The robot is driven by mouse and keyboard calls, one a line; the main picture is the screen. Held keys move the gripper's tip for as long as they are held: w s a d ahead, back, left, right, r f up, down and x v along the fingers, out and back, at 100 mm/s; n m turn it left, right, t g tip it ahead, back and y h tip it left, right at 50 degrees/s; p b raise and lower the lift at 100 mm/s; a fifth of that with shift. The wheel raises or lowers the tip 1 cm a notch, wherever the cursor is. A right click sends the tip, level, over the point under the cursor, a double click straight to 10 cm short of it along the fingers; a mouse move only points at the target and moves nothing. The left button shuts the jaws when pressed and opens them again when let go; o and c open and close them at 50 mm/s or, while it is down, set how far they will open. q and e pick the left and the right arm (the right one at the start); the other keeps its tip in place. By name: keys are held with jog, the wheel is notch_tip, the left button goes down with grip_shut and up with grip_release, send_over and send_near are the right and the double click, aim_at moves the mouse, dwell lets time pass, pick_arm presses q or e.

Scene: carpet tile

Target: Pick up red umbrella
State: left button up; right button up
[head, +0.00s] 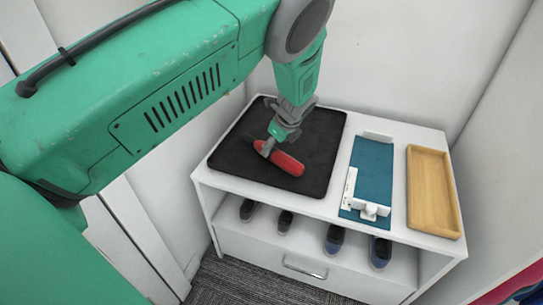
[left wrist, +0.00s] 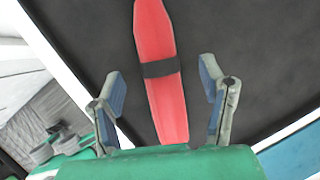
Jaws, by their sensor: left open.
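The red umbrella (head: 281,159) lies folded on a black mat (head: 318,136) on top of a white shoe cabinet. It has a dark band around its middle, seen in the left wrist view (left wrist: 165,100). My left gripper (head: 268,147) is above the umbrella's left end in the head view. In the left wrist view my left gripper (left wrist: 163,90) is open, with one finger on each side of the umbrella and visible gaps on both sides. The umbrella's near end is hidden behind the gripper's green body. My right gripper is not in view.
The white cabinet (head: 410,226) also bears a teal tray with white parts (head: 373,177) and an empty wooden tray (head: 433,190) to the right. Several shoes (head: 334,240) stand on the shelf below. Walls close in behind and at the right.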

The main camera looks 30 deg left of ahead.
aim_at(274, 149)
pick_arm(q)
jog(key=b+x, duration=0.1)
jog(key=x, duration=0.1)
jog(key=b+x, duration=0.1)
jog(key=x, duration=0.2)
jog(key=shift+d+f, duration=0.2)
jog(key=shift+f, duration=0.05)
jog(key=shift+s+r, duration=0.1)
grip_shut()
